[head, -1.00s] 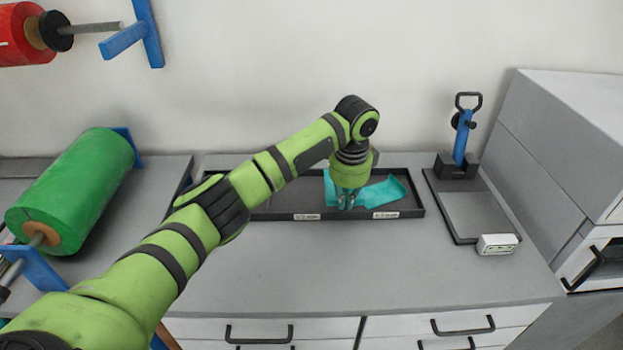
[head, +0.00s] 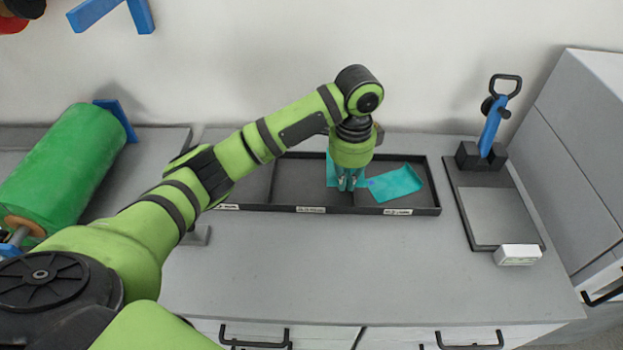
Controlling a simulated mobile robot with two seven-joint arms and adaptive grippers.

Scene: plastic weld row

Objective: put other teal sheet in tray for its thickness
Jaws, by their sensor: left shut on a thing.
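The black tray (head: 345,208) stands on the bench against the wall, with labelled compartments along its length. One teal sheet (head: 397,184) lies in the right compartment, slightly askew. Another teal sheet (head: 332,172) shows beside and behind my left gripper (head: 348,184), which points down over the tray between the middle and right labels. The left gripper is shut on this sheet, and the gripper hides much of it. I cannot tell whether the held sheet touches the tray floor. My right gripper is not in view.
A stand with a blue lever and grey plate (head: 492,215) is right of the tray, with a small white box (head: 517,255) at its front. A green roll (head: 65,170) is at the left. A grey cabinet (head: 575,150) bounds the right. The bench front (head: 350,260) is clear.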

